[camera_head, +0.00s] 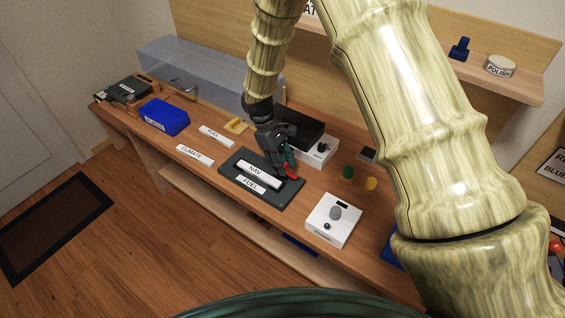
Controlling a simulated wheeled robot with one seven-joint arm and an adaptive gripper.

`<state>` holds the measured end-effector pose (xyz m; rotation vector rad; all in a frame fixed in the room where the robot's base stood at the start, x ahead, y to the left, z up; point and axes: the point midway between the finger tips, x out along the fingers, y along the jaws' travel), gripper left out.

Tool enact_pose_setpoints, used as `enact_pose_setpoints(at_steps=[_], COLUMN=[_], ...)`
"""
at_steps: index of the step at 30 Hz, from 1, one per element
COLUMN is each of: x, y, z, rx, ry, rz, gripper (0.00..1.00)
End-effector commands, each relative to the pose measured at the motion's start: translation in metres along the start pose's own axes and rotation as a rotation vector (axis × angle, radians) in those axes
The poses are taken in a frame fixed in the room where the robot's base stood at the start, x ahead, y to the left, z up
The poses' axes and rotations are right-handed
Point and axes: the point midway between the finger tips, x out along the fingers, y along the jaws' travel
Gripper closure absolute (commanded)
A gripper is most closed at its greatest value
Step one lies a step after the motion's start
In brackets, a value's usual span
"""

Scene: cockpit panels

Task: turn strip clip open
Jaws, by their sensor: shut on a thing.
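A dark flat holder (293,192) lies on the bench with a white NAV strip (259,174) and a white FUEL strip (251,185) on it. A small red piece (291,171), which looks like the strip clip, is at the right end of the NAV strip. My gripper (284,169) points down over the holder's upper right part and is shut on the red clip. The fingers hide part of the clip, so its exact turn angle cannot be told.
A white box with a dark knob (333,220) stands right of the holder. Behind my gripper is a white device (317,150) by a black box (298,127). Loose CLIMATE (195,155) and FUEL (216,136) strips and a blue bin (164,118) are left.

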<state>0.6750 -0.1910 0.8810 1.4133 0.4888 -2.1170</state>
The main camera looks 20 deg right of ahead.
Motion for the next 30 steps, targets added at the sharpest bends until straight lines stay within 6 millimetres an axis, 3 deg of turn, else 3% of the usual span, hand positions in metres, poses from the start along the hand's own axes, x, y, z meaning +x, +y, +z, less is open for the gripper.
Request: enact_pose_setpoints(at_steps=[14,15,18,30], x=[-0.001,-0.001,-0.0008,-0.0046], y=[0.0009,0.0009,0.0007,0.0004], z=[-0.0001,-0.0001,0.0,-0.0002], rx=[-0.012,-0.012,-0.011,-0.011], ry=[0.001,0.001,0.001,0.001], rz=[0.007,0.007,0.006,0.006], gripper=[0.88,0.59,0.43,0.43])
